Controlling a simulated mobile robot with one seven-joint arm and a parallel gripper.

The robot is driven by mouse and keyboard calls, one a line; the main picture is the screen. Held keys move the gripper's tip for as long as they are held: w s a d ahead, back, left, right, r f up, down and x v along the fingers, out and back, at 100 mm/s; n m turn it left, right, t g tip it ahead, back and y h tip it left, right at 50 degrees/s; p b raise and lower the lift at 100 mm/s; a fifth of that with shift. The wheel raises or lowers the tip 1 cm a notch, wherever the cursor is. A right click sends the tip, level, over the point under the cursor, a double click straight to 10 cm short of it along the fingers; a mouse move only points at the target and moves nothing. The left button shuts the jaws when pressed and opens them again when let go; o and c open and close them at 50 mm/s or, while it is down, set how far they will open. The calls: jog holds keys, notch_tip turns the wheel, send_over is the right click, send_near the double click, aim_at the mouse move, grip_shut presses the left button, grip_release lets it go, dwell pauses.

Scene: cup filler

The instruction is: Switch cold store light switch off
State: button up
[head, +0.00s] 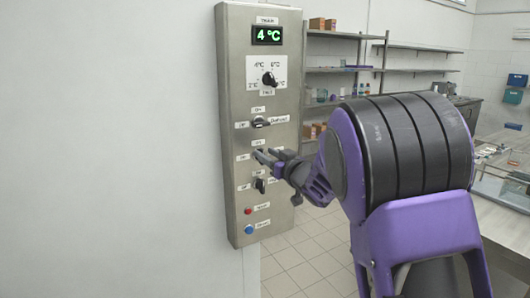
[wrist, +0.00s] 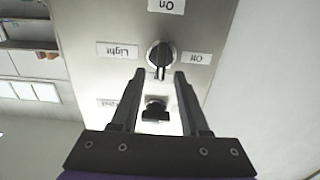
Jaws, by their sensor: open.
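The light switch (wrist: 160,54) is a black rotary knob on the steel panel, between "Light" and "Off" labels that appear upside down in the wrist view. Its handle stands vertical in the picture, with a pale line pointing down toward my gripper. My gripper (wrist: 160,74) is open, its two fingertips spread either side of the handle's line; I cannot tell if they touch it. In the head view my gripper (head: 264,156) is at the panel's middle and largely hides this knob. Another knob (wrist: 155,110) with a horizontal bar shows between the fingers in the wrist view.
The control panel (head: 230,80) also carries a 4 °C display (head: 267,35), a temperature dial (head: 269,79), a knob above (head: 260,123) and one below (head: 260,185), and red (head: 248,211) and blue (head: 249,229) buttons. Shelves (head: 335,70) stand behind.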

jog(key=shift+w+a, duration=0.45)
jog(key=shift+w, duration=0.1)
grip_shut()
